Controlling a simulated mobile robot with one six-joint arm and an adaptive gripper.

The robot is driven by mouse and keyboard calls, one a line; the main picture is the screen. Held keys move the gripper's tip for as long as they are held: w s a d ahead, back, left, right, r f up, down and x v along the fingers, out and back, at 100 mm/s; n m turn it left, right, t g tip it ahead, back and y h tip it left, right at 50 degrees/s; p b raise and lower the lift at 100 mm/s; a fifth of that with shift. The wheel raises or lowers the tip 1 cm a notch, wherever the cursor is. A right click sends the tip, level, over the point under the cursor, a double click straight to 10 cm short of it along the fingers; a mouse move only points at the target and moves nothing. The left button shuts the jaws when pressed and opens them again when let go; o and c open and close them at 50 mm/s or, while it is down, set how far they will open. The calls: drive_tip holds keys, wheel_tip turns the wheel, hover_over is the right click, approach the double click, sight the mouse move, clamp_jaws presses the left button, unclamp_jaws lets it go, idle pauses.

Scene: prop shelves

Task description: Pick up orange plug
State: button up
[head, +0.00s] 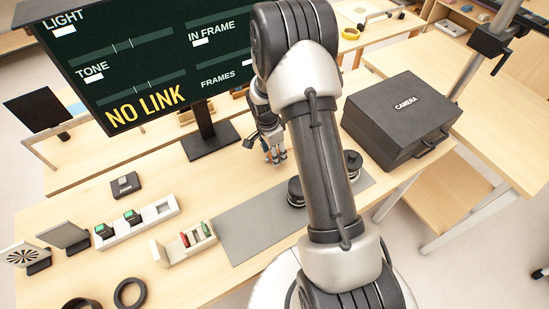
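I cannot make out a clearly orange plug in the head view. A small pale rack (174,252) on the bench holds a red piece (184,240) and a green piece (206,230) upright in its slots. My gripper (275,158) points down over the bench, behind the grey mat and apart from the rack, up and to its right. Its fingers are small and partly shaded, so whether they are open or hold anything cannot be told. My arm hides part of the mat and bench.
A black camera case (401,117) stands right of my arm. A monitor (150,60) reading "NO LINK" stands at the back left. A white holder (148,226) with green-topped blocks is left of the grey mat (246,226). Black round pieces (295,191) sit beside my arm.

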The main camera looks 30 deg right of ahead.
drive_tip(key=shift+f, duration=0.15)
drive_tip(key=c, duration=1.1)
drive_tip(key=shift+o, duration=0.2)
